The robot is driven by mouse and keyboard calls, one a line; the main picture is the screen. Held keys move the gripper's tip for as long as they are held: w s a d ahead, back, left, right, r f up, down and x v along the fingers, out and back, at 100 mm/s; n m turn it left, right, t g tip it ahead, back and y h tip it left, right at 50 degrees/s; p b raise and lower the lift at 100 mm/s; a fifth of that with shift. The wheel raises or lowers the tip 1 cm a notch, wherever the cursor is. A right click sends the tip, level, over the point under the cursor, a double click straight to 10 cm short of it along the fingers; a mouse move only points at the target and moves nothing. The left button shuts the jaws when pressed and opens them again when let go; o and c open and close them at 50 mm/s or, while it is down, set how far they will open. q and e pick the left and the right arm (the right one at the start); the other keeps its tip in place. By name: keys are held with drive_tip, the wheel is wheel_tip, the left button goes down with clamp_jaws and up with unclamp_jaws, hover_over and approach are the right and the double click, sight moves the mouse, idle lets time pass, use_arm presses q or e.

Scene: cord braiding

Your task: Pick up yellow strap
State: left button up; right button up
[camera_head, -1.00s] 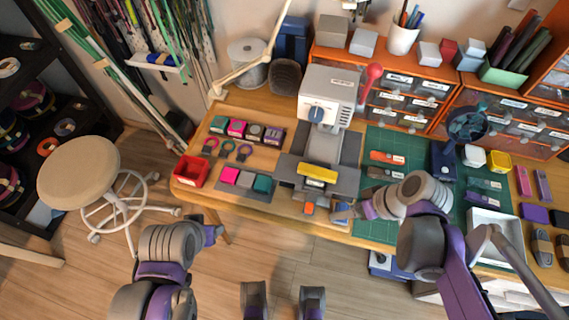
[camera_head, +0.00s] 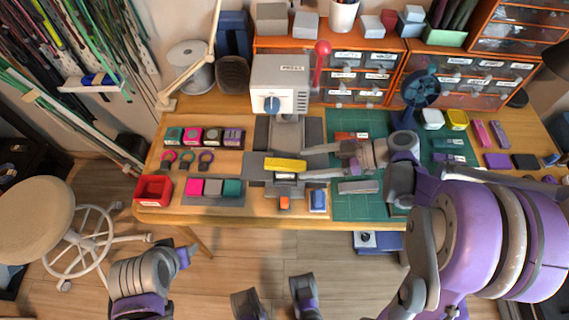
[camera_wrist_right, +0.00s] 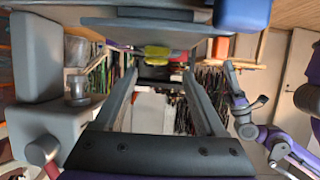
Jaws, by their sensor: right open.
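The yellow strap (camera_head: 285,165) lies flat across the grey press bed, below the press head. In the right wrist view a yellow piece, apparently the strap (camera_wrist_right: 157,52), shows beyond the fingertips. My right gripper (camera_head: 308,162) reaches in from the right with its two fingers apart and pointing left at the strap's right end. Nothing shows between its fingers in the wrist view (camera_wrist_right: 160,75). In the head view I cannot tell whether the tips touch the strap. My left gripper (camera_head: 185,256) is low at the left, off the table's front edge; its jaws are unclear.
The press (camera_head: 280,85) stands behind the strap. An orange block (camera_head: 284,203) and a blue item (camera_head: 318,200) lie in front. A red bin (camera_head: 153,190) and several coloured blocks are to the left. A green mat (camera_head: 355,207) lies under my right arm, and orange drawers (camera_head: 345,75) stand behind.

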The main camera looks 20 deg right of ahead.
sight(287, 163)
drive_tip(key=x, duration=0.5)
drive_tip(key=shift+w+a, duration=0.15)
drive_tip(key=shift+w, duration=0.2)
clamp_jaws()
